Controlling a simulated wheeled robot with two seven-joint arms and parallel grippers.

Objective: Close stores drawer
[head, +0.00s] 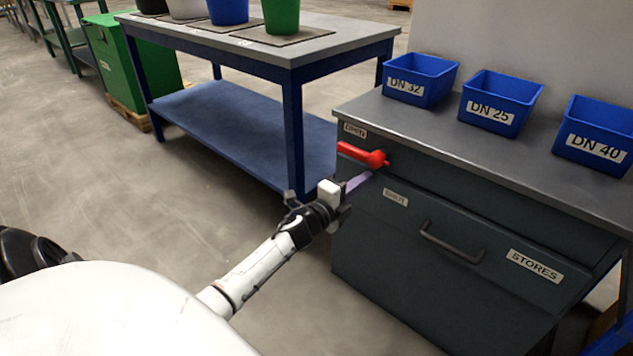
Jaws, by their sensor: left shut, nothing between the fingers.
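The stores drawer (440,270) is the large dark grey lower front of the cabinet at the right. It has a black bar handle (452,243) and a white STORES label (535,266). Its front appears to stand out a little from the panel above, but how far is hard to tell. My left gripper (358,183) is shut and empty, at the upper left corner of the drawer front and just below a red lever (363,155). I cannot tell whether its fingertips touch the drawer. My right gripper is not in view.
Three blue bins, DN 32 (420,80), DN 25 (500,102) and DN 40 (597,135), stand on the cabinet's grey top (455,135). A blue-framed bench (293,130) with pots stands behind and left. The floor (190,210) left of my arm is clear.

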